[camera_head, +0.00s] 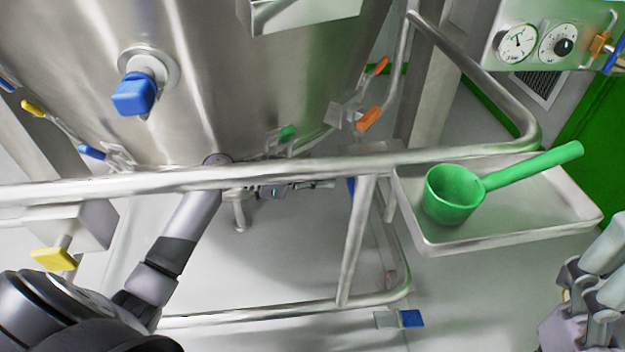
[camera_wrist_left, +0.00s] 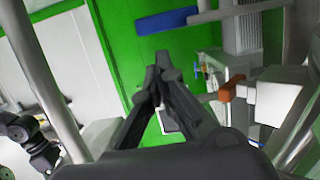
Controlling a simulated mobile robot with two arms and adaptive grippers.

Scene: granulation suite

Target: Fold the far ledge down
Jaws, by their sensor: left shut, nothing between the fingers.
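A shallow metal tray-like ledge (camera_head: 520,225) is level at the right, beside the bent rail, with a green scoop (camera_head: 455,195) resting in it. Another metal ledge-like piece (camera_head: 300,12) sticks out at the top edge, cut off by the frame. I cannot tell which is the far ledge. My right gripper (camera_head: 590,290) is partly in view at the right edge, below the tray.
A steel tank (camera_head: 230,80) with a blue-capped fitting (camera_head: 135,93) fills the upper left. The front rail (camera_head: 110,185) crosses the view. Orange handles (camera_head: 368,119) sit at the tank's right. In the left wrist view an orange handle (camera_wrist_left: 232,88) and a blue bar (camera_wrist_left: 195,20) lie beyond the fingers.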

